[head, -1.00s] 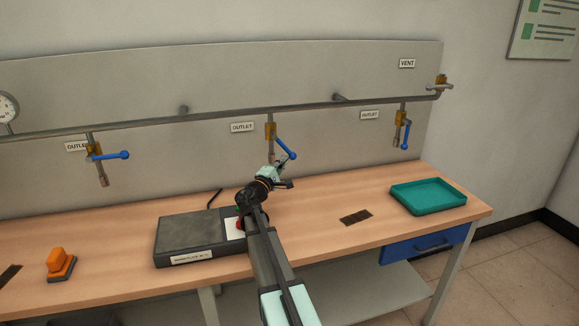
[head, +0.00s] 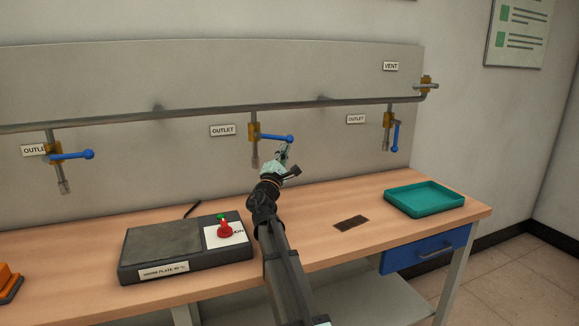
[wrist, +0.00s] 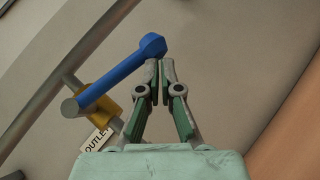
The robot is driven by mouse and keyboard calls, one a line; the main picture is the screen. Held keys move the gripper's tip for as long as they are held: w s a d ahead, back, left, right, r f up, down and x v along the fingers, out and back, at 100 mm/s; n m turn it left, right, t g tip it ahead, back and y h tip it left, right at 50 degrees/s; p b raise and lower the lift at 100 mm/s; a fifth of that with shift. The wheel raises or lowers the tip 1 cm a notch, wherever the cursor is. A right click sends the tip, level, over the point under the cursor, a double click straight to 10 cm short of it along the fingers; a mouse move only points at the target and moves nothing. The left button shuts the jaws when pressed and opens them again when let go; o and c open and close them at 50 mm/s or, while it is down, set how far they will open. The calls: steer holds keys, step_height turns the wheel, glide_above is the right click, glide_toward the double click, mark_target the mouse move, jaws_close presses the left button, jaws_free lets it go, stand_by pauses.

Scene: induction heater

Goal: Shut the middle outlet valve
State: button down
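The middle outlet valve has a brass body (head: 253,131) on a drop pipe and a blue lever (head: 276,137). The lever stands out to the right, about level and across its pipe. In the wrist view the blue lever (wrist: 122,76) runs up to its knobbed end just above my fingertips. My gripper (head: 284,150) is just below the lever's free end. In the wrist view my gripper (wrist: 160,72) has its fingertips close together with only a thin gap and nothing visible between them. I cannot tell whether a fingertip touches the lever.
The left outlet's blue lever (head: 72,155) points right; the right outlet's blue lever (head: 396,135) hangs down. A vent valve (head: 427,85) is at the pipe's right end. A hotplate (head: 180,252) with a red knob and a teal tray (head: 425,199) stand on the bench.

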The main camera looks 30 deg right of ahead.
steer(key=shift+d+r+b, duration=0.65)
steer(key=shift+r, duration=0.45)
steer(key=v, duration=0.7)
steer(key=shift+a+f, duration=0.25)
steer(key=shift+f, duration=0.05)
steer(key=shift+s+d, duration=0.1)
